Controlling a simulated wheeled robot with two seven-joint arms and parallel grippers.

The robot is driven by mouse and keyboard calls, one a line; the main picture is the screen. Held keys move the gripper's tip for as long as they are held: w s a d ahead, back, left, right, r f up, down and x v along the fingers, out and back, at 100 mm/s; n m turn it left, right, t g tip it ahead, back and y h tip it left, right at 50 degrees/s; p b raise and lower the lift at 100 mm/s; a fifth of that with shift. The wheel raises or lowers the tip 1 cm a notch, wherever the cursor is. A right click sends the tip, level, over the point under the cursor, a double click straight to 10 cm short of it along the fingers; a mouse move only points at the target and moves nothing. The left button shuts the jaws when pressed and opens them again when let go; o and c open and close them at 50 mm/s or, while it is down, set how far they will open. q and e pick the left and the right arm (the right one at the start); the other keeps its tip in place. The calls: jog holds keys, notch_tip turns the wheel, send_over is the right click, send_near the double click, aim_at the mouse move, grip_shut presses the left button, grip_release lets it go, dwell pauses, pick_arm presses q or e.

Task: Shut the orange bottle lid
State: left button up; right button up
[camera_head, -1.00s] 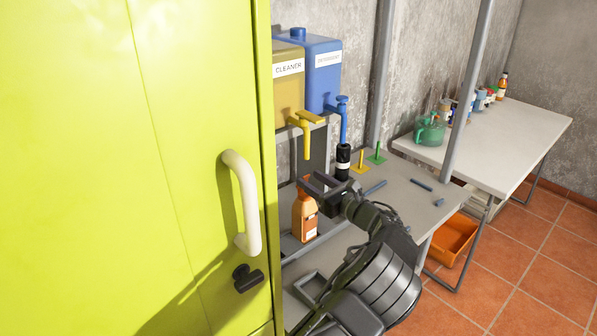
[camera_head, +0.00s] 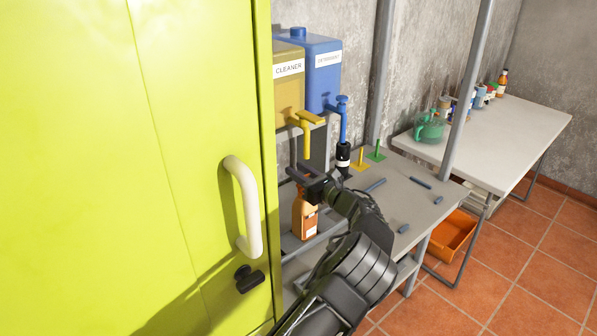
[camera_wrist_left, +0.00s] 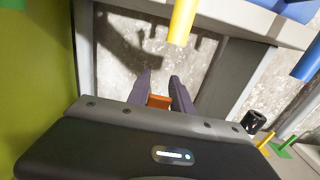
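The orange bottle (camera_head: 304,220) with a pale label stands upright on the low grey shelf beside the green cabinet in the head view. My left gripper (camera_head: 303,178) is over the top of the bottle and hides its neck and lid. In the left wrist view, the two dark fingers of my left gripper (camera_wrist_left: 162,85) are apart. A patch of orange (camera_wrist_left: 158,102), which looks like part of the bottle or its lid, shows between them. Whether the fingers touch it cannot be seen. My right gripper is in neither view.
The green cabinet door (camera_head: 130,150) closes off the left. A black bottle (camera_head: 343,158) stands behind my gripper. An orange crate (camera_head: 452,236) sits lower right.

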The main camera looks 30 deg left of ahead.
pick_arm(q)
grip_shut()
jog(key=shift+d+f+y+b, duration=0.15)
jog(key=shift+f+y+b, duration=0.2)
jog(key=shift+b, duration=0.65)
jog(key=y+b, duration=0.1)
jog(key=b, duration=0.2)
jog(key=d+t+y+b, duration=0.1)
jog(key=y+b, duration=0.1)
jog(key=b, duration=0.1)
jog(key=d+y+b, duration=0.1)
jog(key=y+b, duration=0.1)
jog(key=b, duration=0.2)
jog(key=shift+s+d+f+t, duration=0.1)
jog(key=shift+s+f+t, duration=0.1)
jog(key=shift+s+t, duration=0.2)
jog(key=shift+d+r+y+b, duration=0.1)
jog(key=shift+d+y+b, duration=0.1)
jog(key=shift+y+b, duration=0.3)
jog(key=shift+r, duration=0.15)
